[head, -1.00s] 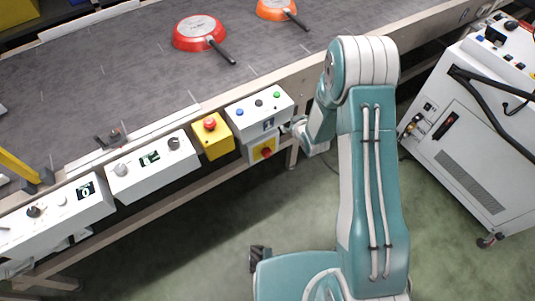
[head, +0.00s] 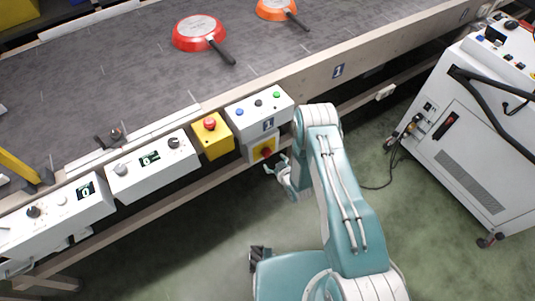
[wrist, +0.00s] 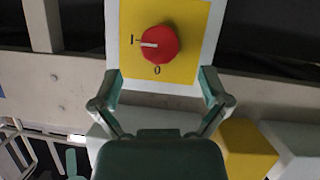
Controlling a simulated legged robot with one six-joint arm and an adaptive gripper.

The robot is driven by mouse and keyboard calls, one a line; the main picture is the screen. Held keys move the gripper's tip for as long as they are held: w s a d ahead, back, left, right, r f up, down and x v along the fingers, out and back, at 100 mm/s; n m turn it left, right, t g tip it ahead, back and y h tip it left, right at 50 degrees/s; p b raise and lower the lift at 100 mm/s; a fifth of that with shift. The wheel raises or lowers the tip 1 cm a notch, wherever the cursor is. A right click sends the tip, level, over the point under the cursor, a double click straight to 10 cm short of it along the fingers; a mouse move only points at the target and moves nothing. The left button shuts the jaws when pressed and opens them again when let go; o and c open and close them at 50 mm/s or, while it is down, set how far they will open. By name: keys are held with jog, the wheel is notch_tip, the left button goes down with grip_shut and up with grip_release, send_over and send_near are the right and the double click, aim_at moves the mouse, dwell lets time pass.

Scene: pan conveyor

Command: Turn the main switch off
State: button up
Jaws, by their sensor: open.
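The main switch is a round red knob (wrist: 159,44) on a yellow plate (wrist: 190,70) in a white box. The white mark on the knob points left, to the "I"; a "0" is printed below the knob. In the head view the red knob (head: 266,152) is under the white button box marked 1. My gripper (wrist: 160,88) is open and empty, with its two fingers spread to either side below the knob, apart from it. In the head view my gripper (head: 276,167) is just below and right of the switch.
A yellow box with a red emergency button (head: 209,124) is left of the switch. White control boxes (head: 152,165) line the conveyor edge. A red pan (head: 199,31) and an orange pan (head: 276,9) lie on the conveyor (head: 120,70). A white cabinet (head: 470,140) stands right.

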aim_at(268, 155)
jog(key=x, duration=0.6)
jog(key=shift+w, duration=0.1)
jog(key=c, duration=1.1)
